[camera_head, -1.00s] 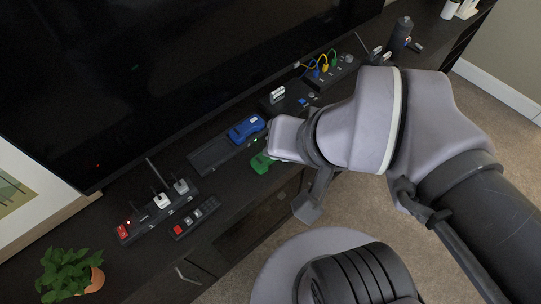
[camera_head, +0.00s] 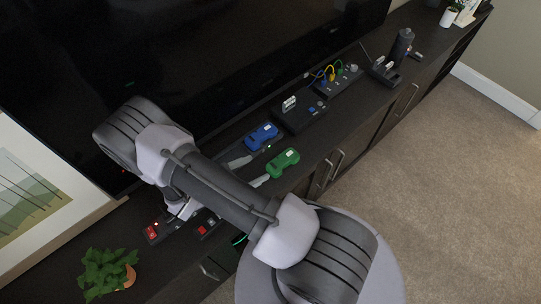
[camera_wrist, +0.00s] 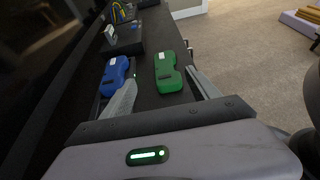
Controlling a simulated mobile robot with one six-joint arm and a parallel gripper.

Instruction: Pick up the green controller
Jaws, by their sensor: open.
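The green controller (camera_head: 283,163) lies flat on the dark cabinet top near its front edge. In the wrist view the green controller (camera_wrist: 167,73) is ahead of my gripper, roughly between the two fingers. My gripper (camera_head: 259,168) is open and empty. In the wrist view my gripper (camera_wrist: 160,78) shows one finger on each side, the left one in the gap between the blue and green controllers. I cannot tell how high the fingers are above the top. The blue controller (camera_head: 262,136) lies beside the green one, toward the screen; it also shows in the wrist view (camera_wrist: 115,75).
A black box (camera_head: 299,115) and a power strip (camera_head: 338,84) with coloured plugs sit farther along the cabinet. A big dark screen (camera_head: 215,60) stands behind. A potted plant (camera_head: 105,272) is at the lower left. Carpet (camera_head: 455,170) lies in front.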

